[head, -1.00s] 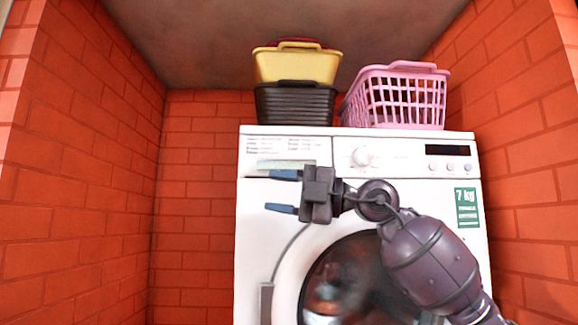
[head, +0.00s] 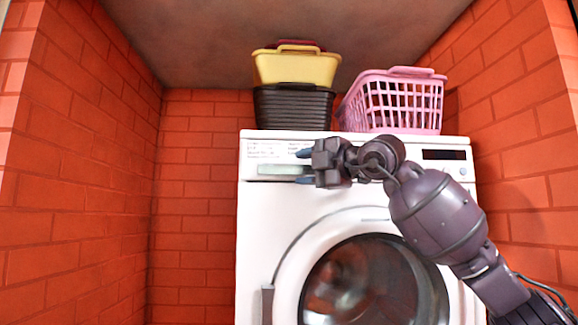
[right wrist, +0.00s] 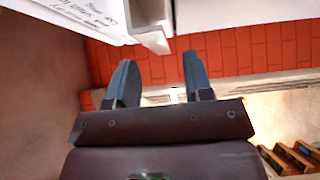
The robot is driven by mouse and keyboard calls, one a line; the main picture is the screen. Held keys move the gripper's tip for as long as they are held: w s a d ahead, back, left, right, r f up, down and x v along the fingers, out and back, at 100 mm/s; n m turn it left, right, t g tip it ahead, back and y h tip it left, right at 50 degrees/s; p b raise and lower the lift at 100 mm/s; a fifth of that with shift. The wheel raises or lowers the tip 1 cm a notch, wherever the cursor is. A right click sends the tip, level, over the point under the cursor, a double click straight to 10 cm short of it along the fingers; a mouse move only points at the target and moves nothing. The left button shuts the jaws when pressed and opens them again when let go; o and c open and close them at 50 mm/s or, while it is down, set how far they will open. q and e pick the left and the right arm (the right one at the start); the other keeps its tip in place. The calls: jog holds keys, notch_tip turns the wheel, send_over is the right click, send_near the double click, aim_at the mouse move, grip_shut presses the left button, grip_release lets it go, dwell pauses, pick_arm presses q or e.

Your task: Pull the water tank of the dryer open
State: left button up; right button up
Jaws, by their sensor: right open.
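The white dryer (head: 262,225) stands against the back wall, its round door shut. The water tank (head: 262,148) is the printed panel at its top left, with a pale grey-green handle (head: 280,170) along the lower edge. The panel looks flush with the front. My right gripper (head: 302,167) is open at the right end of the handle, one finger above its level and one below. In the right wrist view the open fingers (right wrist: 160,85) have nothing between them, and the handle (right wrist: 150,30) juts from the white front just beyond them. My left gripper is not in view.
A yellow basket (head: 296,68) sits on a dark basket (head: 293,106) on top of the dryer, beside a pink basket (head: 400,100). Red brick walls (head: 80,180) close in both sides. The space left of the dryer is free.

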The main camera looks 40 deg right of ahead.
aim_at(288, 171)
jog(key=shift+p+x, duration=0.5)
jog(key=shift+x, duration=2.05)
jog(key=shift+c, duration=0.2)
jog(key=shift+a+f, duration=0.1)
jog(key=shift+a, duration=0.05)
grip_shut()
